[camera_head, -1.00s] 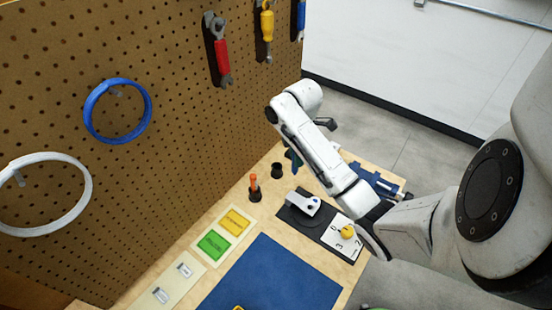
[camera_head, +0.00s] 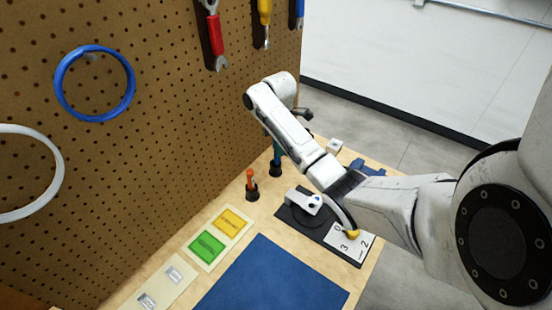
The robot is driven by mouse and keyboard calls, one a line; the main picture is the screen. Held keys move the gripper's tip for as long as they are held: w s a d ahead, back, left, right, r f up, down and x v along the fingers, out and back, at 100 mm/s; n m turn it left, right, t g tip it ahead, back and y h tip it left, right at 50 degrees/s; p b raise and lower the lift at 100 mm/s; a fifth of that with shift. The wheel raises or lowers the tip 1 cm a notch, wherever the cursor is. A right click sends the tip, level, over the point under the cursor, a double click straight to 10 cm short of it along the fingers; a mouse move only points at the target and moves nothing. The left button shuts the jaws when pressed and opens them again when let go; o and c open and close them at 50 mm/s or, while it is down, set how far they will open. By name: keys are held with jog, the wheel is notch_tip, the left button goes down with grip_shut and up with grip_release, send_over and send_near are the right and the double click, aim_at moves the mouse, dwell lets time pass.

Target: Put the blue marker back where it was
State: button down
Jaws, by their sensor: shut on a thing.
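The blue marker (camera_head: 277,155) stands about upright at the back of the table, its lower end at the mouth of a black holder (camera_head: 276,170). I cannot tell how deep it sits. My gripper (camera_head: 273,137) is at the marker's upper part, shut on it. The wrist and arm link hide most of the jaws.
A white device (camera_head: 304,200) on a dark plate and a numbered card (camera_head: 350,243) lie right. A blue mat (camera_head: 270,280) is in front. The pegboard (camera_head: 160,150) rises behind.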

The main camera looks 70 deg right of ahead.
jog(key=shift+w+d+f+p, duration=0.1)
jog(key=shift+w+d+f, duration=0.1)
jog(key=shift+f, duration=0.6)
jog(key=shift+w+d+f+p, duration=0.1)
jog(key=shift+w+f, duration=0.15)
jog(key=shift+f, duration=0.6)
jog(key=shift+w+d+f+p, duration=0.1)
jog(key=shift+w+d+f, duration=0.1)
jog(key=shift+f, duration=0.6)
jog(key=c, duration=1)
grip_release()
jog(key=shift+o, duration=0.2)
notch_tip(320, 180, up, 12)
